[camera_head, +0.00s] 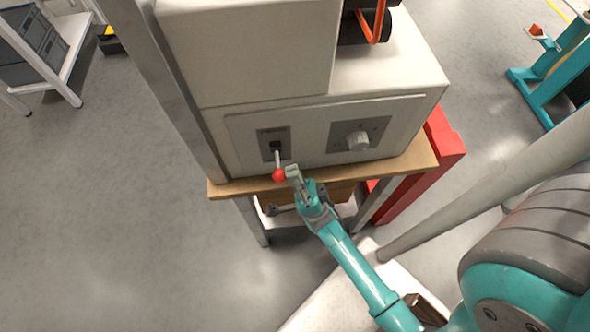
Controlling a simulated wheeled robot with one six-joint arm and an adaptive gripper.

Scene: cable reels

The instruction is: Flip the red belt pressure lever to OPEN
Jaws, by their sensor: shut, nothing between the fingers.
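The red belt pressure lever (279,175) has a red ball knob on a pale stem. It comes out of a dark switch plate (273,142) on the left of the machine's front panel, and the knob hangs down and outward below the plate. My gripper (293,174) is shut and empty, with its fingertips just to the right of the knob. I cannot tell whether they touch it. The markings on the plate are too small to read.
A white rotary knob (357,140) sits on a grey plate to the right. The machine (250,50) stands on a wooden-topped bench (225,188). A grey post (160,70) rises at left. A red object (440,150) stands at right.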

